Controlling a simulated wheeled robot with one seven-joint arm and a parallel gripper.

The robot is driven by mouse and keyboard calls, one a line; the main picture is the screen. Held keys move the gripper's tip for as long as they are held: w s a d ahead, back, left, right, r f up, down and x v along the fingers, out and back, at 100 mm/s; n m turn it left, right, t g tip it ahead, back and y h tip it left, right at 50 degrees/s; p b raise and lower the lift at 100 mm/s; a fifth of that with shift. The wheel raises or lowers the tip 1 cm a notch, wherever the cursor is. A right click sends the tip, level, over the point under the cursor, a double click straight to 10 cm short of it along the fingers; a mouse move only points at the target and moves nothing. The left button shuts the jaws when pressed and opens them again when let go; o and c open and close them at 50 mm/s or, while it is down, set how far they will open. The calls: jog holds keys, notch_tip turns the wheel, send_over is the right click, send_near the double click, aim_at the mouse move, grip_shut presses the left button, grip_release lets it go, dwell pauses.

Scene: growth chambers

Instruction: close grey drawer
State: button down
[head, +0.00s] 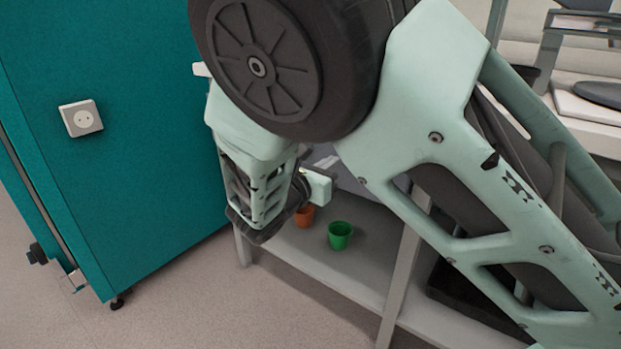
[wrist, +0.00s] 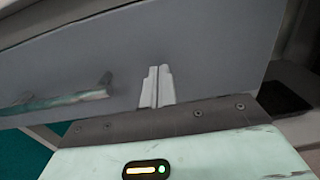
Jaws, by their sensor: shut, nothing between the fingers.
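The grey drawer's flat front (wrist: 210,55) fills much of the wrist view, slanting across it. A bar handle (wrist: 60,101) with a greenish sheen sticks out from it at the left. My gripper (wrist: 157,72) is shut and empty, its two pale fingers side by side in front of the grey panel, to the right of the handle. I cannot tell whether the fingertips touch the panel. In the head view my arm covers most of the drawer and hides the fingers; only a sliver of grey panel (head: 346,178) shows. How far the drawer stands open cannot be told.
Below my arm, a light shelf (head: 345,276) holds an orange pot (head: 304,216) and a green pot (head: 340,235). A large teal cabinet (head: 120,190) with a wall socket (head: 81,118) stands at the left. Bare floor (head: 190,300) lies in front. A worktop is at the upper right.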

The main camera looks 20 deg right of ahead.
jog(key=shift+w+d, duration=0.35)
jog(key=shift+d, duration=0.1)
jog(key=shift+p+x, duration=0.8)
jog(key=shift+x, duration=1.7)
jog(key=shift+d+r, duration=0.1)
